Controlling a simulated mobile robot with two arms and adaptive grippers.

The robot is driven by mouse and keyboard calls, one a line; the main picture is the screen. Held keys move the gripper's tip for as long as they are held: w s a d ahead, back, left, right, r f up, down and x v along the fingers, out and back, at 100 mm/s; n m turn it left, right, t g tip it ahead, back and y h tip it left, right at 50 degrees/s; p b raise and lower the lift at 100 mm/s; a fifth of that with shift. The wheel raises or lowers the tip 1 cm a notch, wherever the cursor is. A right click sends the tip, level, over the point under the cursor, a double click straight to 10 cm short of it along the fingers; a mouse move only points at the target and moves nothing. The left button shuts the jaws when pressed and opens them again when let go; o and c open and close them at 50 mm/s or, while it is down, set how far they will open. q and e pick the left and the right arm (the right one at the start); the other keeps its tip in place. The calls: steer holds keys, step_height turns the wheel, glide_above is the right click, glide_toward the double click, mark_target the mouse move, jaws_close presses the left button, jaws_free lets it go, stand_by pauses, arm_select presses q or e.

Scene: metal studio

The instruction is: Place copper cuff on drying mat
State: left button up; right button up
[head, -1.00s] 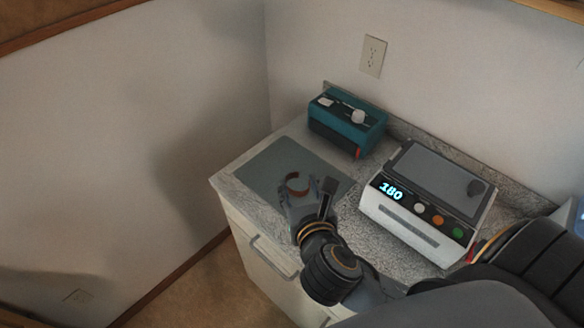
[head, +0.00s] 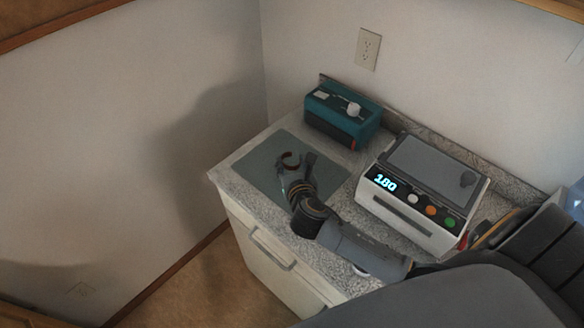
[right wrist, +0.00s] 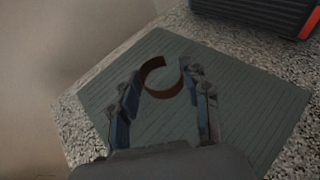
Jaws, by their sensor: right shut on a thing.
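The copper cuff (head: 290,159), an open C-shaped band, is over the grey-green drying mat (head: 258,170) on the speckled counter. My right gripper (head: 291,174) is shut on the cuff. In the right wrist view the cuff (right wrist: 161,77) shows between the fingertips of the gripper (right wrist: 162,84), with the ribbed mat (right wrist: 250,110) below it. I cannot tell whether the cuff touches the mat or is held just above it. My left gripper is not in view.
A teal box with knobs (head: 341,116) stands behind the mat against the wall. A white machine with a lit "180" display (head: 420,205) stands to the right. The mat's left part is bare. The counter's front edge (head: 250,222) lies above a cabinet.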

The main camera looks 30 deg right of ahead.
steer(key=shift+s+f, duration=0.1)
steer(key=shift+f, duration=0.85)
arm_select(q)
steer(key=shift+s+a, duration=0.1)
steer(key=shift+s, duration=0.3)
arm_select(e)
steer(key=shift+f, duration=0.2)
steer(key=o, duration=1)
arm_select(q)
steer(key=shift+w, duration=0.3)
